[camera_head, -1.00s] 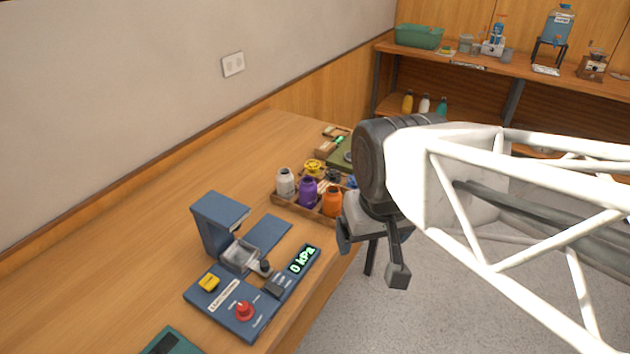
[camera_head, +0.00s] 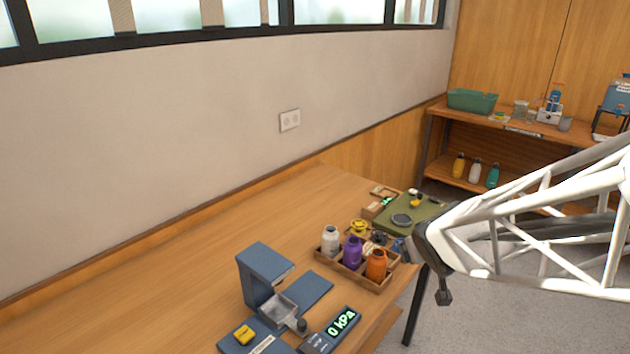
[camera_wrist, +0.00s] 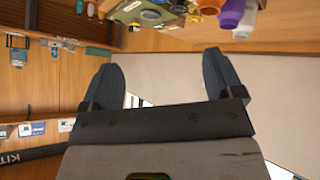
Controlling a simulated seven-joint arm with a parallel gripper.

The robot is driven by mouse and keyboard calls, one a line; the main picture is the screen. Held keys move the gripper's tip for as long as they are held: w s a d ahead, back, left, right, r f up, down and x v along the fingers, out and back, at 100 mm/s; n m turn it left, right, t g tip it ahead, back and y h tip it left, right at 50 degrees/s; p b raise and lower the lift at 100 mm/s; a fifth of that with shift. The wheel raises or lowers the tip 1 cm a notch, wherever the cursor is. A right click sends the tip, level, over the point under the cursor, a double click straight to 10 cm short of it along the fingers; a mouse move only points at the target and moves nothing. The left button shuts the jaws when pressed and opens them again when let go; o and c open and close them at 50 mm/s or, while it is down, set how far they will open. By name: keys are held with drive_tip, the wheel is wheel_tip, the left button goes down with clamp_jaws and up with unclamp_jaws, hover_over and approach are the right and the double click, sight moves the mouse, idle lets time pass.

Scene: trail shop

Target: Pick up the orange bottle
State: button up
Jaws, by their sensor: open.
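The orange bottle (camera_head: 376,264) stands upright in a wooden tray (camera_head: 352,273) on the table, at the right end of a row with a purple bottle (camera_head: 352,251) and a white one (camera_head: 331,240). In the wrist view the orange bottle (camera_wrist: 211,6) is partly cut off at the top edge, beyond my fingertips. My gripper (camera_wrist: 165,75) is open with nothing between its fingers. In the head view it is mostly hidden behind my arm; one finger (camera_head: 444,292) shows to the right of the tray, apart from the orange bottle.
A green board (camera_head: 408,216) lies behind the tray. A shelf at the back right holds a green bin (camera_head: 472,101) and several bottles. The table's left part is clear.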

sight(384, 261)
drive_tip(key=w+f+n+y, duration=0.1)
drive_tip(key=w+f+y, duration=0.1)
drive_tip(key=f, duration=0.1)
drive_tip(key=w+a+f+n+t+y, duration=0.1)
drive_tip(key=w+f+n+y, duration=0.1)
drive_tip(key=f+y, duration=0.1)
drive_tip(key=w+f+n+t+y, duration=0.1)
drive_tip(key=w+f+y, duration=0.1)
drive_tip(key=f+y, duration=0.1)
drive_tip(key=shift+w+a+f+n, duration=0.15)
drive_tip(key=shift+w+f+n, duration=0.25)
drive_tip(key=shift+f, duration=0.4)
drive_tip(key=shift+s+a+f+y, duration=0.2)
drive_tip(key=shift+f+y, duration=0.15)
drive_tip(key=shift+y, duration=0.35)
drive_tip(key=shift+w, duration=0.1)
drive_tip(key=shift+x, duration=1.3)
drive_tip(key=shift+x, duration=2.6)
drive_tip(key=shift+c, duration=0.4)
